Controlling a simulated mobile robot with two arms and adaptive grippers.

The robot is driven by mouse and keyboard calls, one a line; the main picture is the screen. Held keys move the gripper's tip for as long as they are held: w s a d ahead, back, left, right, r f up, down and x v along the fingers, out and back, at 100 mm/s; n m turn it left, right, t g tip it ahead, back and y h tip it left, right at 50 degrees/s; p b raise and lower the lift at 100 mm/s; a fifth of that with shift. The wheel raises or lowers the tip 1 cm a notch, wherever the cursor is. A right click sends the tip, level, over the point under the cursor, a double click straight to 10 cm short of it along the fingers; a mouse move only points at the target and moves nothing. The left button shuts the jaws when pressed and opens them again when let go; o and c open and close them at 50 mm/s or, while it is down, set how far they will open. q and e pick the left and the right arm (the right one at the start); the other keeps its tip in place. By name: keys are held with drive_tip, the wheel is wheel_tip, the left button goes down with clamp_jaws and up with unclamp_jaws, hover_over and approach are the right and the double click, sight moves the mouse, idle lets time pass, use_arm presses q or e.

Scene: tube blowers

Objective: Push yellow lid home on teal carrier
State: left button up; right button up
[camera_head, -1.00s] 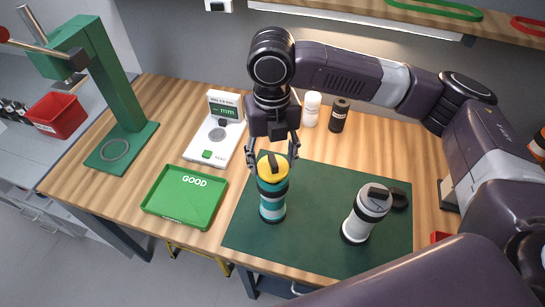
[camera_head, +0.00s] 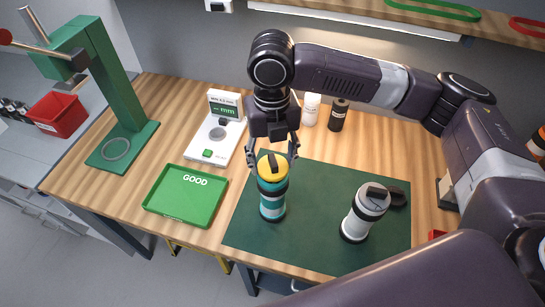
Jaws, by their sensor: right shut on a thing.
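The teal carrier (camera_head: 272,201) stands upright on the dark green mat (camera_head: 318,250). The yellow lid (camera_head: 266,172) sits at its top, with a dark bar across it. My right gripper (camera_head: 272,170) comes down from above, its two fingers on either side of the lid, shut on it. Whether a gap is left between lid and carrier cannot be told from here. My left gripper is not in view.
A white carrier (camera_head: 365,211) stands on the mat at the right, a black part (camera_head: 398,198) beside it. A green GOOD tray (camera_head: 183,222), a white gauge (camera_head: 212,146), a green press (camera_head: 118,90) and two bottles (camera_head: 338,117) stand around.

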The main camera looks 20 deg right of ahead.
drive_tip(key=shift+f+b, duration=0.35)
drive_tip(key=shift+f, duration=0.8)
idle(0.4)
drive_tip(key=o, duration=1.2)
drive_tip(key=shift+r, duration=0.1)
wheel_tip(320, 180, up, 12)
drive_tip(key=shift+f, duration=0.1)
